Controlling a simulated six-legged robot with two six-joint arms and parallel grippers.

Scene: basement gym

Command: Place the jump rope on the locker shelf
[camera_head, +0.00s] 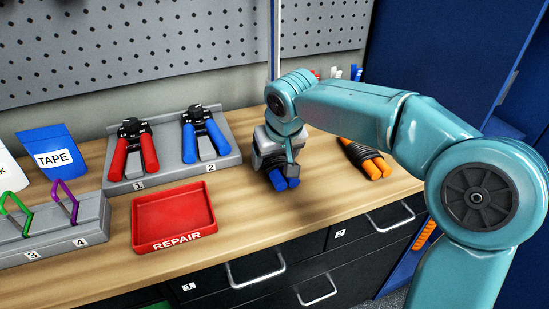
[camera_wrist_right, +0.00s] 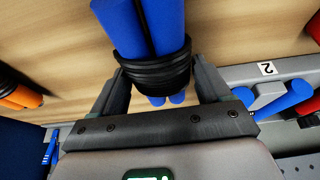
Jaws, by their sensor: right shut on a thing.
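My right gripper (camera_head: 277,163) is shut on a jump rope with blue handles (camera_head: 284,180), over the wooden workbench (camera_head: 320,195). In the right wrist view, the fingers (camera_wrist_right: 160,82) press on both sides of its black coiled rope (camera_wrist_right: 152,69), with the blue handles (camera_wrist_right: 140,22) sticking out. I cannot tell whether it touches the bench. A second jump rope with orange handles (camera_head: 374,168) lies on the bench to the right; its handles also show in the right wrist view (camera_wrist_right: 22,97). My left gripper is out of view.
A grey holder (camera_head: 165,178) with red and blue tools stands left of the gripper. A red REPAIR tray (camera_head: 174,216), a slotted grey block (camera_head: 60,238) and a TAPE pouch (camera_head: 53,153) are farther left. Pegboard (camera_head: 160,45) is behind; drawers (camera_head: 255,275) are below.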

